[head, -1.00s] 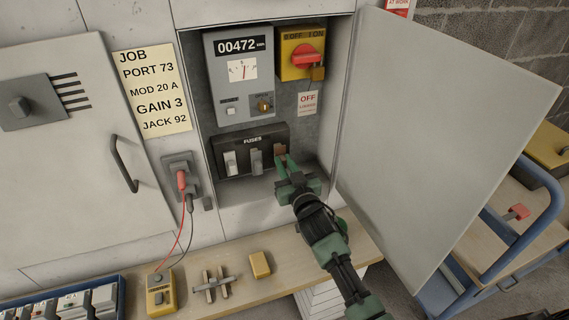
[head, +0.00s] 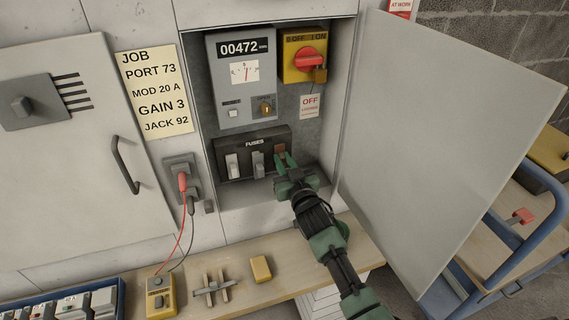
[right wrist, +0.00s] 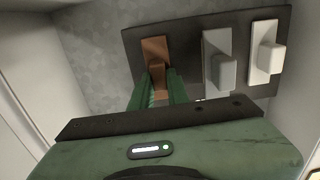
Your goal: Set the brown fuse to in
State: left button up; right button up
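The brown fuse (head: 280,149) is the rightmost in the dark fuse panel (head: 270,134) inside the open cabinet. It shows closer in the right wrist view (right wrist: 155,48). My right gripper (head: 284,160) is at its lower part. In the right wrist view the green fingers (right wrist: 159,88) lie on both sides of the brown handle, with little or no gap, and look shut on it. The fingers partly hide the handle. Two pale fuses stand beside it, a middle one (head: 258,164) and a left one (head: 233,166). My left gripper is not in view.
The open cabinet door (head: 440,130) stands to the right of my right arm. A meter box (head: 240,98) and a yellow switch box with red knob (head: 306,60) sit above the fuses. A wooden shelf (head: 240,291) with small tools runs below.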

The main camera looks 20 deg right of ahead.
jog(key=o, duration=0.4)
jog(key=shift+r, duration=0.1)
jog(key=shift+s, duration=0.35)
jog(key=s, duration=0.7)
jog(key=shift+d, duration=0.3)
jog(key=shift+s, duration=0.1)
